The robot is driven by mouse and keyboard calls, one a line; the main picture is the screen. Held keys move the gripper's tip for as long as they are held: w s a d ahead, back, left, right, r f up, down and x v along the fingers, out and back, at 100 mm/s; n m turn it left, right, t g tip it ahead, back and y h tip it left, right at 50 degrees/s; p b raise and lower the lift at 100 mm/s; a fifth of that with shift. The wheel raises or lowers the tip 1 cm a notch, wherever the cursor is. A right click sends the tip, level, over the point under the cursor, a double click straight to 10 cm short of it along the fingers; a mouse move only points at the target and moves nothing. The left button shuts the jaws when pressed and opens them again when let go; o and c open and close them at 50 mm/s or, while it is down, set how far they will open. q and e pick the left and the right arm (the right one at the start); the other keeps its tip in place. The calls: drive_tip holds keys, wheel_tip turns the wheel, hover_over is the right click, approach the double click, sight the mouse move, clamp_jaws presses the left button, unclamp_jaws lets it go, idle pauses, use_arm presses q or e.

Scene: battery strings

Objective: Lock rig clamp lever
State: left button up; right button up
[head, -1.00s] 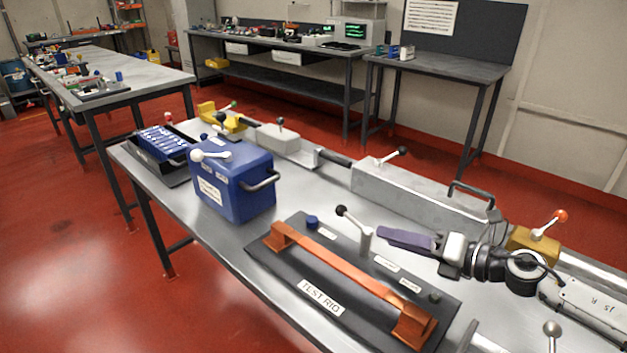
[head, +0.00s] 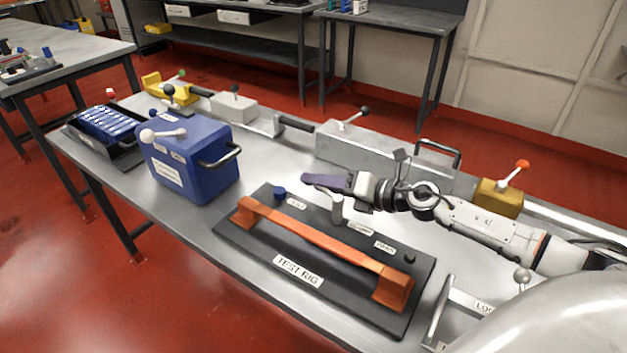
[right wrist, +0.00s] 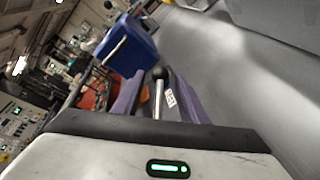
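The test rig is a black base plate (head: 240,240) with an orange bar (head: 315,250) along it, lying on the metal bench. Its clamp lever stands on a light post (head: 337,208) behind the bar. In the head view, my right gripper (head: 322,182) hides the lever's arm and knob. In the right wrist view, the lever's black knob (right wrist: 160,73) and pale rod stand between the two purple fingers (right wrist: 158,97). Gaps show on both sides, so the gripper looks open around the lever. My left gripper is not in view.
A blue box (head: 195,165) with a handle stands left of the rig. Behind it are a long grey block (head: 360,150) with its own lever and a yellow block (head: 498,197) with an orange-knobbed lever. A metal handle (head: 438,315) stands at front right.

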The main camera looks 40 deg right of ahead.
drive_tip(key=shift+w+a+f, duration=0.15)
drive_tip(key=shift+w+a, duration=0.2)
drive_tip(key=shift+w, duration=0.3)
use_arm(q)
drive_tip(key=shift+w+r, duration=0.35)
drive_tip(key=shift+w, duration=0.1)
use_arm(e)
drive_tip(key=shift+w+a+f, duration=0.1)
drive_tip(key=shift+w, duration=0.1)
